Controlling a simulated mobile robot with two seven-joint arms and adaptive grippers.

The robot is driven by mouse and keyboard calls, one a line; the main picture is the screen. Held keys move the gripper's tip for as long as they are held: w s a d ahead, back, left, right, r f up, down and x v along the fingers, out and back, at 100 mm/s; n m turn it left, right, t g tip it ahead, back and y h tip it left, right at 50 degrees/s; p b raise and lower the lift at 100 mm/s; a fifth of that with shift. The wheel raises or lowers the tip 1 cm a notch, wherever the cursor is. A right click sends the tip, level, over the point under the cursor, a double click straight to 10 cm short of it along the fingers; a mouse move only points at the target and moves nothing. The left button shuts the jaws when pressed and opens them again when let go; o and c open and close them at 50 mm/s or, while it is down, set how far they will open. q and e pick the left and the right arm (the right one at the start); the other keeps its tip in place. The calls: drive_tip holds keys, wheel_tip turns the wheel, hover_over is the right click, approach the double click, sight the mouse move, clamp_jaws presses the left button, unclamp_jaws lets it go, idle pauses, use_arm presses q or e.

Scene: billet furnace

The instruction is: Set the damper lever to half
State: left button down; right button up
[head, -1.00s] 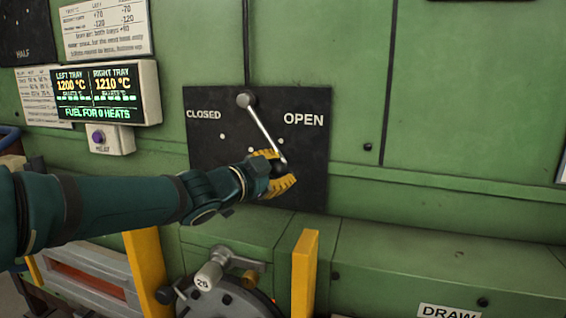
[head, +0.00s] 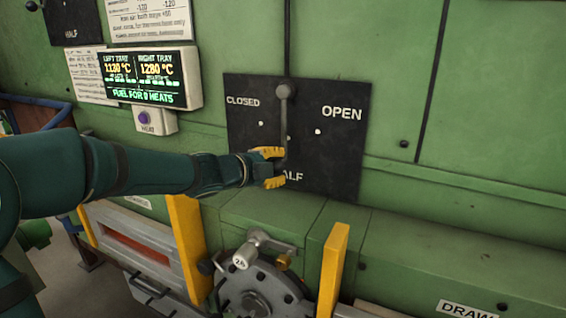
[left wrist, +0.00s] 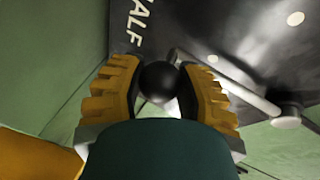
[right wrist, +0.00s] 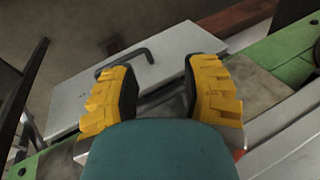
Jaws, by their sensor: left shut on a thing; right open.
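The damper lever (head: 285,122) hangs from its pivot near the top of a black plate (head: 345,155) marked CLOSED, OPEN and HALF. Its arm points almost straight down, toward the partly hidden HALF label. My left gripper (head: 272,168) is shut on the lever's lower end. In the left wrist view, its yellow fingers (left wrist: 160,85) hold the lever's black ball knob (left wrist: 159,80) between them, with the HALF label beside it. My right gripper (right wrist: 160,85) shows only in the right wrist view, open and empty above a grey panel with a dark handle.
A display (head: 150,78) and a purple-button box (head: 148,121) are left of the plate. Below are a round flange (head: 250,292) with a small handle and yellow posts (head: 334,265).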

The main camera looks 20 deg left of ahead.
use_arm(q)
drive_tip(key=shift+a, duration=0.1)
idle(0.3)
drive_tip(key=c, duration=0.5)
unclamp_jaws()
drive_tip(key=v, duration=1.2)
